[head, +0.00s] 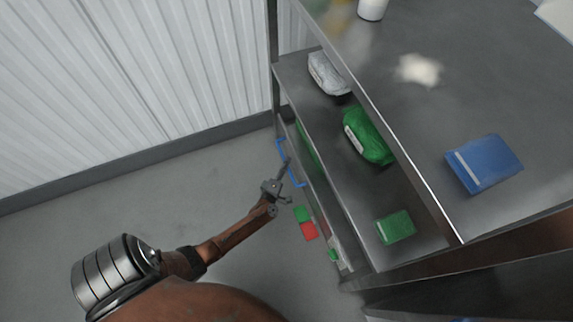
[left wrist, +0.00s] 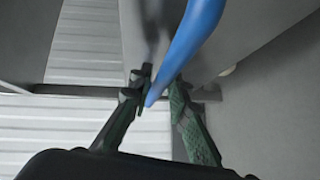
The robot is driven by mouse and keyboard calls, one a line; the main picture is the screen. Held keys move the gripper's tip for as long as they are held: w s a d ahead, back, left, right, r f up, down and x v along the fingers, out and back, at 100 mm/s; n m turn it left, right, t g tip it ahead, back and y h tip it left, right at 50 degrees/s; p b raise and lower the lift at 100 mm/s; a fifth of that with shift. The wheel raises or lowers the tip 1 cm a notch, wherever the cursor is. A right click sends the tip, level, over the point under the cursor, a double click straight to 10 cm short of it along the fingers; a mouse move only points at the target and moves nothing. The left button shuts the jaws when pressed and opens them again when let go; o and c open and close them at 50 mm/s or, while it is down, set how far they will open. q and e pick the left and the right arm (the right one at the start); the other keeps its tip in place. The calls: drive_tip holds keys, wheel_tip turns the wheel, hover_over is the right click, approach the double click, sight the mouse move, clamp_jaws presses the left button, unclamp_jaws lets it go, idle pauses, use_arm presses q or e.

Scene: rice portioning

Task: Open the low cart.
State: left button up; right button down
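The low cart (head: 337,238) is a grey metal unit at floor level under the shelving, its front facing left. A blue bar handle (head: 281,150) stands out from its front, partly hidden by my gripper. My left gripper (head: 288,170) is at the middle of this handle. In the left wrist view, the blue handle (left wrist: 194,32) runs down from the top between the two converging fingers (left wrist: 158,82). The fingers appear closed around it, with one on each side. My right gripper is in neither view.
The shelf above holds a white bag (head: 327,74), a green bag (head: 368,136) and a green box (head: 396,227). A blue box (head: 484,163) lies on top. The floor (head: 130,205) at left is clear.

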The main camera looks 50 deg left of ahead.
use_arm(q)
clamp_jaws()
drive_tip(key=shift+s, duration=0.15)
